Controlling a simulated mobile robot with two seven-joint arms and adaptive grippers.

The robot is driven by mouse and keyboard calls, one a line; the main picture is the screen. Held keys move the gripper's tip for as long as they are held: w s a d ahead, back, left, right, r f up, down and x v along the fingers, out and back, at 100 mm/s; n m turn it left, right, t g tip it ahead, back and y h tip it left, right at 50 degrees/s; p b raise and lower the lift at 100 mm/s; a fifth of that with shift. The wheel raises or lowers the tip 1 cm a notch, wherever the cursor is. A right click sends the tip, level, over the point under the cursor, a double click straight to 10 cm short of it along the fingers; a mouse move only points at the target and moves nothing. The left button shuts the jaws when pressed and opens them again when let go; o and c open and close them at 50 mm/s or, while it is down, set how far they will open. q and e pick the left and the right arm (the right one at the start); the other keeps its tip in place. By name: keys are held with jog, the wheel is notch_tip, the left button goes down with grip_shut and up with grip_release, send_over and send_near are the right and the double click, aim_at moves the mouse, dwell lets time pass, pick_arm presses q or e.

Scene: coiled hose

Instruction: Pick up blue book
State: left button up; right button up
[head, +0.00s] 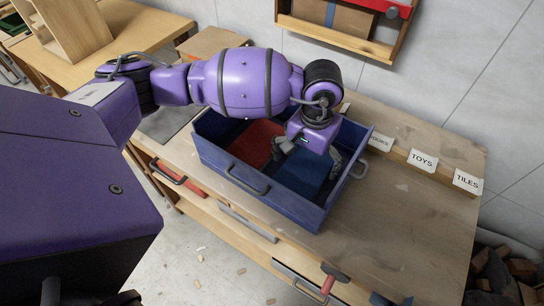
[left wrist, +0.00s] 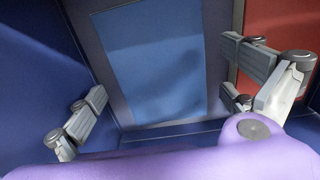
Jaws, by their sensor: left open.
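The blue book (head: 300,176) lies flat in the right part of a blue open-topped box (head: 225,172) on the workbench. My left gripper (head: 308,160) is over the box, pointing down, with its fingers spread above the book; it partly hides the book. In the left wrist view the book's blue cover (left wrist: 155,68) lies between the two open fingers (left wrist: 168,105), with nothing held. A red book (head: 257,143) lies beside it in the box, and it shows at the right edge of the left wrist view (left wrist: 285,30). My right gripper is not in view.
The box walls and handles stand close around my left gripper. Labelled cards reading TOYS (head: 422,160) and TILES (head: 467,181) stand along the bench's back. The bench top (head: 400,225) right of the box is mostly clear. A wall shelf (head: 345,35) hangs behind.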

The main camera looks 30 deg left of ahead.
pick_arm(q)
jog(key=shift+w+f, duration=0.1)
jog(key=shift+f, duration=0.75)
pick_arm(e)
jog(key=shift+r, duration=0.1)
pick_arm(q)
jog(key=shift+c, duration=0.5)
jog(key=shift+r, duration=0.1)
jog(key=c, duration=1.2)
notch_tip(320, 180, up, 11)
notch_tip(320, 180, up, 5)
jog(key=p, duration=0.1)
send_over(307, 166)
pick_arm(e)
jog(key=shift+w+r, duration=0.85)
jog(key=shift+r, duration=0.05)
